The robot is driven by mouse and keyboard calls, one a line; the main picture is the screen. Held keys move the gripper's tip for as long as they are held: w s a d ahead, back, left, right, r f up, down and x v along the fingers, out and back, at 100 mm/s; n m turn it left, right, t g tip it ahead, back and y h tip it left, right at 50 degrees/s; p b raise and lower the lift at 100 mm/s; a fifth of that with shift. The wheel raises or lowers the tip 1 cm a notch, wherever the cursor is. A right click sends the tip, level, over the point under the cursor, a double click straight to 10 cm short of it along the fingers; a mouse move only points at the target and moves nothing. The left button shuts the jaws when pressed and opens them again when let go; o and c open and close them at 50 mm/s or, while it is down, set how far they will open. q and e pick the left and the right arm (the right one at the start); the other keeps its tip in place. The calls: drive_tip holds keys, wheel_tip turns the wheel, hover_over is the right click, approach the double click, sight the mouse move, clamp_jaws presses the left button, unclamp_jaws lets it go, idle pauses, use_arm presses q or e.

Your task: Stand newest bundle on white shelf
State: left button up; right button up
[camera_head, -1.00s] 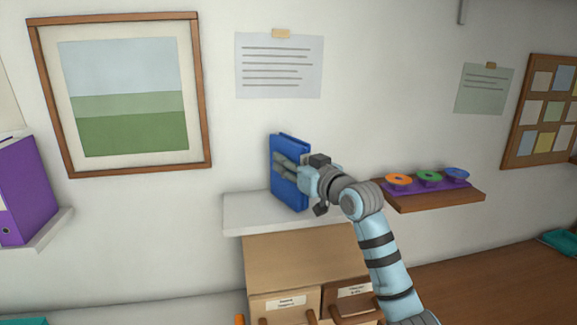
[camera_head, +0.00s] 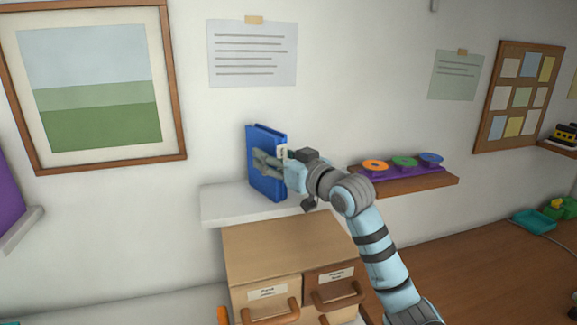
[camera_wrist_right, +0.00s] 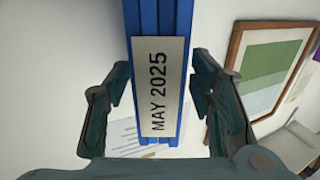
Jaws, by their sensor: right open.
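A blue bundle (camera_head: 262,165) stands upright on the white shelf (camera_head: 222,203) above a wooden drawer unit. In the right wrist view the bundle (camera_wrist_right: 188,60) carries a pale label (camera_wrist_right: 159,88) reading MAY 2025. My right gripper (camera_head: 272,162) is at the bundle, coming from the right. In the right wrist view its fingers (camera_wrist_right: 160,98) are open, one on each side of the bundle, with gaps visible on both sides. The bundle's lower right part is partly hidden by the gripper in the head view. My left gripper is not in view.
A brown shelf (camera_head: 420,184) with a purple tray of coloured spools is to the right of my arm. The drawer unit (camera_head: 262,251) stands below the white shelf. A purple binder (camera_head: 8,195) is at the left edge. The white shelf's left end is bare.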

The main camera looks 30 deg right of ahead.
drive_tip(key=s+d+b, duration=0.1)
drive_tip(key=s, duration=0.7)
drive_tip(key=shift+s+d+b, duration=0.15)
drive_tip(key=shift+s+b, duration=0.15)
drive_tip(key=shift+b, duration=0.05)
